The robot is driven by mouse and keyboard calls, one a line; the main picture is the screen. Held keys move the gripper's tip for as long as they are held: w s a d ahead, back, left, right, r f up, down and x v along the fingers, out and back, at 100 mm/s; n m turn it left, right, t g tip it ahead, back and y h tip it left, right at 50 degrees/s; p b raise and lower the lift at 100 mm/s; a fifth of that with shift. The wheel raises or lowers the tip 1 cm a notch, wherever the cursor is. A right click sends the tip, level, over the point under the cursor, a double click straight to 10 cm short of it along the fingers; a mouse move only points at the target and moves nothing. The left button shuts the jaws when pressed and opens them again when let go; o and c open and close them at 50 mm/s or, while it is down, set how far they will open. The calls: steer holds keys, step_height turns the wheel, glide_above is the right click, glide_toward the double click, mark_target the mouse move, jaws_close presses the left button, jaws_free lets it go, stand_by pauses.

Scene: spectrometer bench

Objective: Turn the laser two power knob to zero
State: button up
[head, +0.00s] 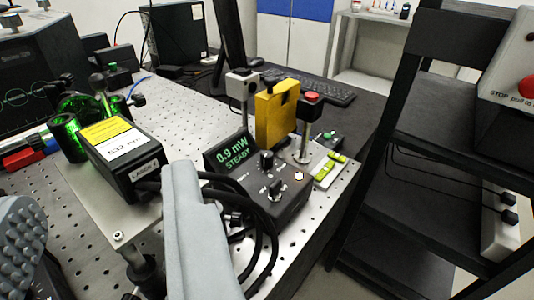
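A black control box (290,203) stands on the perforated bench, right of centre. Its tilted display (230,150) reads "0.9 mW STEADY" in green. An upper black knob (267,159) and a lower black knob (275,187) sit on its top face; their labels are too small to read, so I cannot tell which is the power knob. A black laser head (122,160) with a yellow and white label stands left of the box; the number on its end label is unclear. My gripper (98,185) is open. Its right finger partly hides the cables near the box, and its studded left finger is at the left edge.
A yellow block (277,113) and a post with a red top (308,110) stand behind the box. Black cables (262,240) loop in front of it. A black shelf rack (400,130) rises at the right. Perforated bench surface (178,98) is free behind the laser head.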

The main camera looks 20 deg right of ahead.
steer(key=w+d+m+g+h, duration=0.1)
steer(key=w+d+m+g, duration=0.2)
steer(key=w+g, duration=0.35)
steer(key=m+g+h, duration=0.2)
steer(key=m+g, duration=0.3)
steer(key=g, duration=0.2)
glide_toward(267, 154)
steer(key=x, duration=0.8)
steer(key=shift+f, duration=0.15)
jaws_close()
